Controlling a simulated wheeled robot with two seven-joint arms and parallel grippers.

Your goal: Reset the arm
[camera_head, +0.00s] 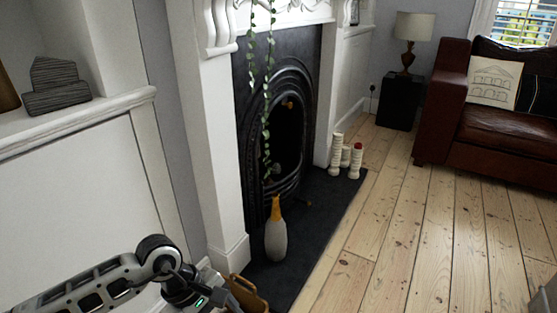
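My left arm (125,278) comes in from the lower left and bends down at its wrist joint. Its end, with a small green light, reaches the bottom edge near a brown object (247,294). The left gripper's fingers are not clear there, and I cannot tell whether they touch the brown object. A small grey piece (545,298) shows at the lower right edge, perhaps part of my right arm; no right gripper fingers can be made out.
A fireplace (290,110) with a dark hearth (315,215) stands ahead. A white-and-yellow vase (276,235) and pale candles (337,155) stand on the hearth. A brown sofa (440,110) and a lamp (410,35) on a black stand are farther back. Floorboards (430,240) at right are clear.

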